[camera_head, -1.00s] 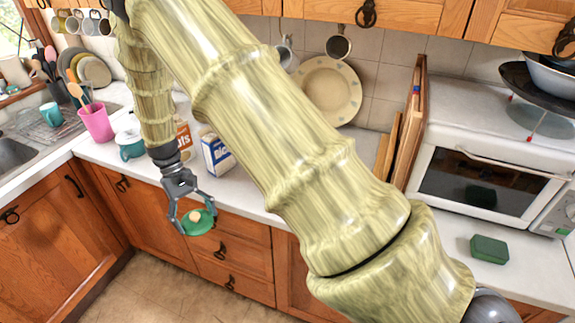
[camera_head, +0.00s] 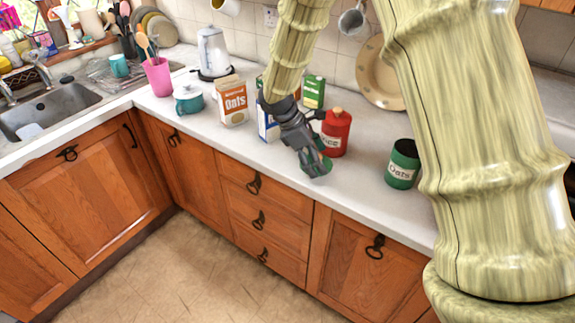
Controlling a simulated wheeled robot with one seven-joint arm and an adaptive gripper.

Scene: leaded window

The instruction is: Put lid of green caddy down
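The green caddy (camera_head: 403,166), labelled "Oats", stands upright on the white counter with its dark top uncovered. Its green lid (camera_head: 327,165) shows partly behind the dark fingers of my gripper (camera_head: 315,169), left of the caddy and in front of the red caddy. My gripper points down and appears shut on the lid. The wooden knob and most of the lid are hidden by the fingers. I cannot tell whether the lid touches the counter.
The red caddy (camera_head: 335,134) stands close behind my gripper. An oats box (camera_head: 232,101), a blue box (camera_head: 267,125) and a teal pot (camera_head: 188,99) stand to the left. Bare counter (camera_head: 358,185) lies between the lid and the green caddy.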

